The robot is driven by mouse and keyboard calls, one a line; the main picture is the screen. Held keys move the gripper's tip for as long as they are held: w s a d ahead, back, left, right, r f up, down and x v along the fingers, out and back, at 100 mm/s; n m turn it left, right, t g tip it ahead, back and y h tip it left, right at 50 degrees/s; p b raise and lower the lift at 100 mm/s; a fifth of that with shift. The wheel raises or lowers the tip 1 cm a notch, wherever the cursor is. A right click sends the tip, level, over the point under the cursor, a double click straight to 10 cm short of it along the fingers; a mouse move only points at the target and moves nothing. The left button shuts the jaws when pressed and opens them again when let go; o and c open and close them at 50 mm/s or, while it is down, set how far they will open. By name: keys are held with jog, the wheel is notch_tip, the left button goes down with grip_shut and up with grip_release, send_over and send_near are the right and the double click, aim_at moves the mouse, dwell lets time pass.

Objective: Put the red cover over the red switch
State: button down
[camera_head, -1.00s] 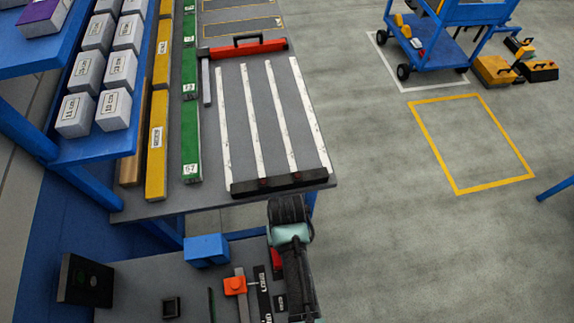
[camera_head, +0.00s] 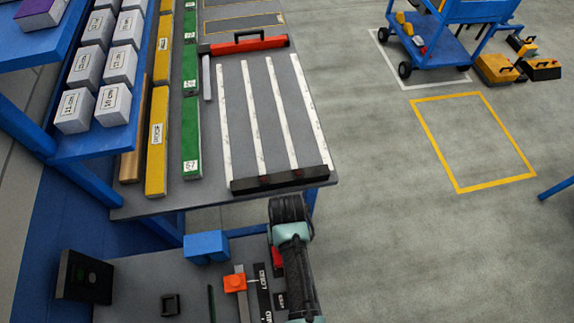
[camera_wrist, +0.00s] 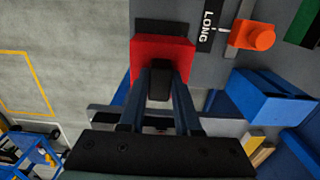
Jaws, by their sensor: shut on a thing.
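In the wrist view a red cover (camera_wrist: 140,54) with a dark middle piece sits at the ends of my fingers. My gripper (camera_wrist: 160,88) is shut on it. The cover lies against or very close to the grey panel, beside a black plate (camera_wrist: 165,27); I cannot tell whether it touches. In the head view a small red part (camera_head: 277,258) shows beside my arm, partly hidden by it. No separate red switch can be made out; the cover and fingers may hide it.
An orange part (camera_head: 235,283) and the black "LONG" label (camera_head: 264,292) are close by on the grey panel. A blue block (camera_head: 207,247) stands at the panel's back edge. A workbench with white strips (camera_head: 256,120) lies beyond; open floor is at right.

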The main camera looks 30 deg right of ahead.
jog(key=shift+f, duration=0.4)
jog(key=shift+f+b, duration=1.1)
jog(key=shift+f, duration=0.35)
jog(key=c, duration=0.5)
grip_release()
jog(key=shift+r, duration=0.1)
notch_tip(320, 180, up, 8)
jog(key=p, duration=0.8)
jog(key=shift+r, duration=0.2)
